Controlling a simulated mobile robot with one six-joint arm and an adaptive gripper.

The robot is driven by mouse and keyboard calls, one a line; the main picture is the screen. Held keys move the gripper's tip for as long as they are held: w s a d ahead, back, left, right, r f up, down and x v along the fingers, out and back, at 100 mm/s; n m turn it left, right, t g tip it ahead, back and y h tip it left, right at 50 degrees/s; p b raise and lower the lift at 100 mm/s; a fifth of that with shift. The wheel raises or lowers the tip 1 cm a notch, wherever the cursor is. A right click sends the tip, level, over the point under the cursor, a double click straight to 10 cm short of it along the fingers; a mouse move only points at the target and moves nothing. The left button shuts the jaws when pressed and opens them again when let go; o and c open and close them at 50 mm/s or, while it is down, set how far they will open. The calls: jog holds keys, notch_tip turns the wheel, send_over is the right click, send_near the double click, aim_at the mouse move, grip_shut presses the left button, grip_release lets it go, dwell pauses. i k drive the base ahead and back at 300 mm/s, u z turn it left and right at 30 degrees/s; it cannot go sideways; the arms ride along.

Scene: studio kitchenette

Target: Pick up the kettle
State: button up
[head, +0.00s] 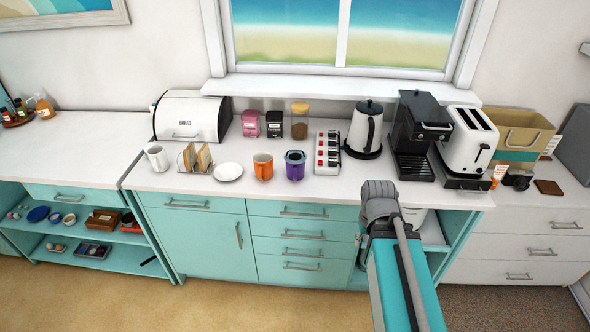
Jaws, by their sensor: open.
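The kettle (360,128) stands upright on a black base on the white counter, below the window. It has a white body, a black lid and a black handle on its right side. It stands between a power strip on its left and a black coffee machine on its right. My arm rises from the bottom of the head view, and its grey joint is in front of the counter, below the kettle. My gripper does not show in this view.
The coffee machine (416,135) stands close to the kettle's right, with a white toaster (468,140) beyond. The power strip (327,152), a purple mug (295,170) and an orange mug (263,166) stand to the left. The counter in front of the kettle is clear.

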aim_at(364, 135)
jog(key=k, duration=1.35)
jog(key=u, duration=0.4)
jog(key=i, duration=0.8)
jog(key=u, duration=0.4)
jog(key=i, duration=1.4)
jog(key=z, duration=0.75)
